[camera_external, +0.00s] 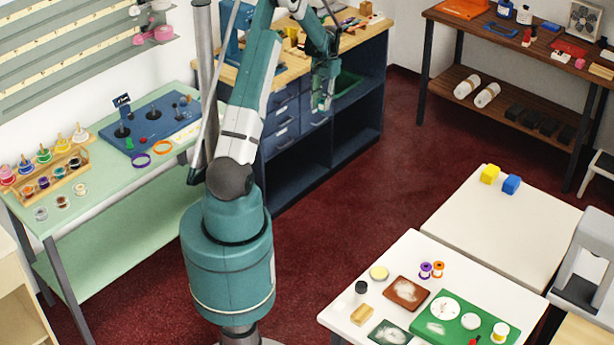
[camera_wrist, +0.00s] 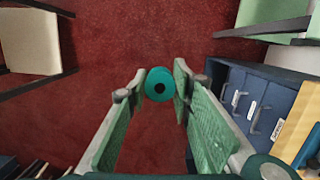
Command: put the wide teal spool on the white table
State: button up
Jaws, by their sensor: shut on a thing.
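The teal spool (camera_wrist: 159,84) shows end-on with a dark centre hole in the wrist view. My gripper (camera_wrist: 160,86) is shut on it, with a fingertip on either side. In the external view my gripper (camera_external: 322,103) hangs in front of the dark blue workbench, above the red floor; the spool is hard to make out there. A white table (camera_external: 420,248) stands at the front right, well away from my gripper. A second white top (camera_external: 510,225) adjoins it behind, with a yellow block (camera_external: 490,174) and a blue block (camera_external: 511,184).
The blue workbench (camera_external: 290,130) is close to my gripper. Red floor (camera_external: 370,190) lies open between workbench and white tables.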

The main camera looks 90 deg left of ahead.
jog(key=w+d+f+m+b, duration=0.1)
jog(key=w+d+m+b, duration=0.35)
jog(key=w+d, duration=2.85)
jog(key=w+d+m+b, duration=0.1)
jog(key=w+d, duration=0.2)
jog(key=d, duration=1.2)
jog(key=w+d+f+m+y+b, duration=0.1)
jog(key=w+d, duration=0.3)
jog(key=d, duration=1.1)
jog(key=w+d+m+b, duration=0.1)
jog(key=w+d+m, duration=0.2)
jog(key=d, duration=1.1)
jog(key=shift+w+d+f+g, duration=0.3)
jog(key=shift+w+d+f, duration=0.1)
jog(key=shift+w, duration=0.25)
